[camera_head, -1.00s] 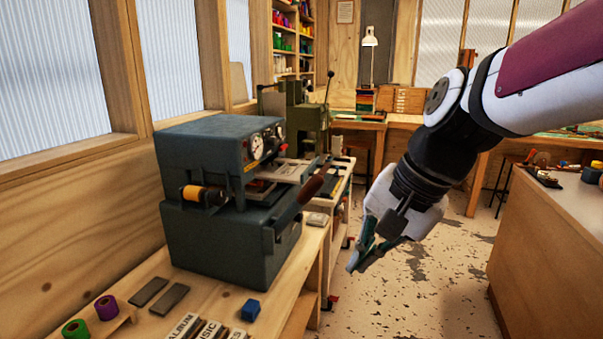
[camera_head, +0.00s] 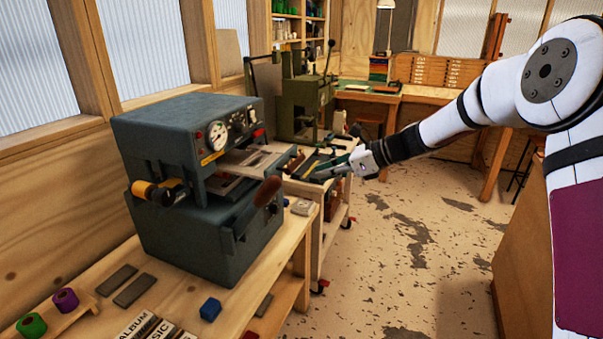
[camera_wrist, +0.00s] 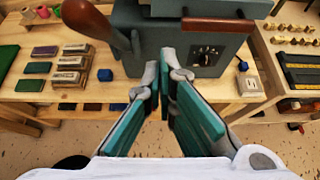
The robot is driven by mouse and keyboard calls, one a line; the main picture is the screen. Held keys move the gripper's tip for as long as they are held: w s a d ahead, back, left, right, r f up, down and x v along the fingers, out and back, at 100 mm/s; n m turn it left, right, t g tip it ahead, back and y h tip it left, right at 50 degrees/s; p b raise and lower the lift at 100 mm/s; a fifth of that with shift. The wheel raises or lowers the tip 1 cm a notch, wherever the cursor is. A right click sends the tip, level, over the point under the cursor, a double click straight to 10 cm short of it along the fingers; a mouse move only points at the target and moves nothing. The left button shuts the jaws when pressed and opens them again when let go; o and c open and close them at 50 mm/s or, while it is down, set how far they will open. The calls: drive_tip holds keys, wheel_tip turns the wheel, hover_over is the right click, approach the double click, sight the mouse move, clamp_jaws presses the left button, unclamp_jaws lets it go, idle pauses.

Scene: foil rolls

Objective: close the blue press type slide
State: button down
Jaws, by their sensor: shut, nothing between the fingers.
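The blue-grey press (camera_head: 200,240) stands on the wooden bench at the left in the head view. Its flat slide (camera_head: 262,157) sticks out to the right from under the upper housing, so it looks pulled out. A brown-knobbed lever (camera_head: 268,191) hangs in front of it. My gripper (camera_head: 318,174) is shut and empty, to the right of the slide and apart from it, over the trolley behind. In the wrist view its green-padded fingers (camera_wrist: 166,62) point at the press front (camera_wrist: 203,55). The slide is mostly cut off at that view's top edge.
A green press (camera_head: 305,100) stands behind the blue one. The bench front holds a small blue block (camera_head: 210,309), grey bars (camera_head: 134,290) and type blocks (camera_head: 145,328). The floor (camera_head: 390,250) right of the bench is clear.

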sight(230, 168)
drive_tip(key=a+r+p+x, duration=0.1)
drive_tip(key=x, duration=1.2)
drive_tip(key=shift+r+p, duration=0.3)
drive_tip(key=shift+w+a, duration=0.15)
drive_tip(key=shift+a, duration=0.1)
drive_tip(key=w+a+b, duration=0.1)
drive_tip(key=a+b, duration=0.2)
drive_tip(key=a, duration=0.2)
drive_tip(key=w+a+b, duration=0.2)
drive_tip(key=a+b, duration=0.1)
drive_tip(key=a, duration=0.1)
drive_tip(key=w+a+b, duration=0.2)
drive_tip(key=a+b, duration=0.2)
drive_tip(key=a, duration=0.1)
drive_tip(key=shift+w+a, duration=0.2)
drive_tip(key=shift+a, duration=0.15)
drive_tip(key=shift+w+a, duration=0.25)
drive_tip(key=shift+a, duration=0.35)
drive_tip(key=shift+a+r, duration=0.1)
drive_tip(key=shift+a, duration=0.1)
